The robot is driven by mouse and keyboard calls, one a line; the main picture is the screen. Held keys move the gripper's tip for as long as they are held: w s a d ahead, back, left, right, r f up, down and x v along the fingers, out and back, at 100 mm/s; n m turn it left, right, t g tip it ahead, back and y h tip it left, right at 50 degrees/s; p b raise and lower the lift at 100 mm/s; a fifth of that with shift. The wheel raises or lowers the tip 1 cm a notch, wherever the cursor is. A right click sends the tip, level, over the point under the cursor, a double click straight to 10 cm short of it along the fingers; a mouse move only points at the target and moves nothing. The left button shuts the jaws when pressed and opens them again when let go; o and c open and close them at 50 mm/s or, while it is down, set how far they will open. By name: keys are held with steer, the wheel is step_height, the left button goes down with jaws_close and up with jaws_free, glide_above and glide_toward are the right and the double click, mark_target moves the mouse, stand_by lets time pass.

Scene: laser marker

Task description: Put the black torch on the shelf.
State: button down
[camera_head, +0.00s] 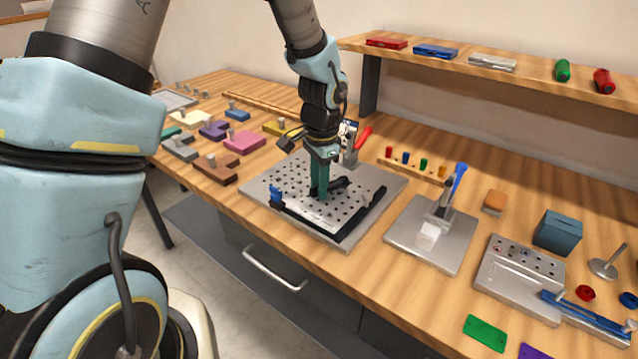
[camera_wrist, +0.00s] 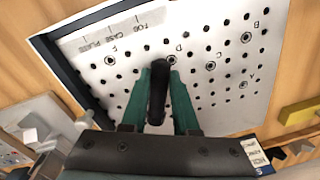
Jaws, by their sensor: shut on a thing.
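The black torch (camera_wrist: 158,92) lies between the two green fingers of my gripper (camera_wrist: 166,72) in the wrist view, and the fingers are shut on it. In the head view the torch (camera_head: 339,184) shows as a dark bar at my gripper (camera_head: 319,192), over the perforated metal plate (camera_head: 262,188). I cannot tell whether the torch still touches the plate. The wooden shelf (camera_head: 440,59) runs along the wall at the upper right, well away from my gripper.
On the shelf are a red case (camera_head: 386,43), a blue case (camera_head: 436,51), a silver case (camera_head: 492,62), a green torch (camera_head: 562,70) and a red torch (camera_head: 604,81). Bare shelf lies between the silver case and green torch. A red-handled clamp (camera_head: 361,140) stands behind my gripper.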

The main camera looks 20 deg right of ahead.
steer(key=c, duration=0.7)
jaws_free()
steer(key=shift+f, duration=0.1)
steer(key=r, duration=0.4)
steer(key=r+b, duration=0.1)
steer(key=r, duration=0.7)
steer(key=shift+s+r, duration=0.15)
steer(key=shift+s, duration=0.25)
